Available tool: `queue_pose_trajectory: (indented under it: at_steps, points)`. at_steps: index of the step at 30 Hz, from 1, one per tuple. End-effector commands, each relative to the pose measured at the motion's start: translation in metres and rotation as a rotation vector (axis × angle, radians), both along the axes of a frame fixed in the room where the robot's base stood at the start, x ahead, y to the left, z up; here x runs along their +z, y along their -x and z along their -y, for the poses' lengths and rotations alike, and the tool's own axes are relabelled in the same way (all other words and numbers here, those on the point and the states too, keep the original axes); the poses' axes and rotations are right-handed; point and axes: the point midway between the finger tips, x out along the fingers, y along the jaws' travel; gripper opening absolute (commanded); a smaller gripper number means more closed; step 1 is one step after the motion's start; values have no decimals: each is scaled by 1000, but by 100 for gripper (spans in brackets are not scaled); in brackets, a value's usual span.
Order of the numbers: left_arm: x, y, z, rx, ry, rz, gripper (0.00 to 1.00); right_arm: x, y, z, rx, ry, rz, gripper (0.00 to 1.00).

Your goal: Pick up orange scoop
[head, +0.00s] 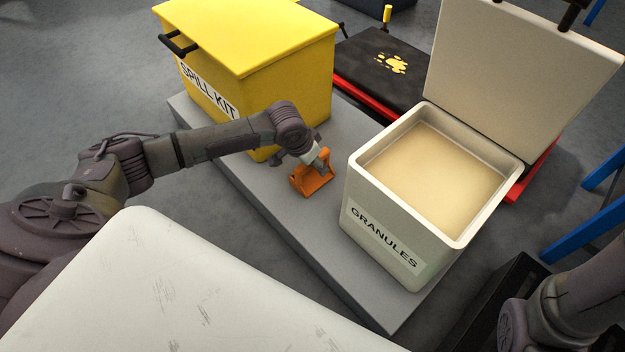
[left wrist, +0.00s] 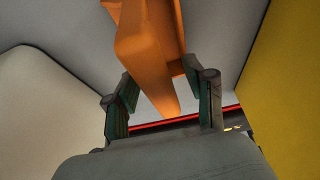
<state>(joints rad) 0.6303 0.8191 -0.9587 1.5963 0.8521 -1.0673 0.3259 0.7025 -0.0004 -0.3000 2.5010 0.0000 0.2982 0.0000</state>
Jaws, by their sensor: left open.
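The orange scoop (head: 312,180) sits on the grey platform between the yellow spill kit box and the granules bin. My left gripper (head: 318,162) is right at the scoop from above and hides part of it. In the left wrist view the scoop (left wrist: 150,45) reaches down between the two open fingers of my left gripper (left wrist: 160,88). A gap shows on each side of the orange part, and the fingers do not appear closed on it. My right gripper is out of view; only part of my right arm shows at the lower right.
The yellow spill kit box (head: 285,75) stands close behind the left gripper. The white granules bin (head: 385,225) stands close to its right, lid open, filled with tan granules (head: 435,170). The grey platform (head: 270,205) is bare in front. A black and red jack (head: 370,65) lies behind.

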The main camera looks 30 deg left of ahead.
Motion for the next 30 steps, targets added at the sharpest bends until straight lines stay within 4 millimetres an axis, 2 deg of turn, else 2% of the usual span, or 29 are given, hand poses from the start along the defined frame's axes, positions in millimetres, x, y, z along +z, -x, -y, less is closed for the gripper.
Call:
queue_pose_trajectory:
  at_steps: [1, 3, 30]
  points:
    - [-7, -2, 1, 0, 1, 2, 54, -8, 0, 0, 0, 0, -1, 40]
    - [-8, -4, 1, 0, 1, 2, 54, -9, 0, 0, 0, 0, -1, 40]
    - [-10, -3, 2, -1, 1, 1, 54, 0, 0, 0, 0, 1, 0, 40]
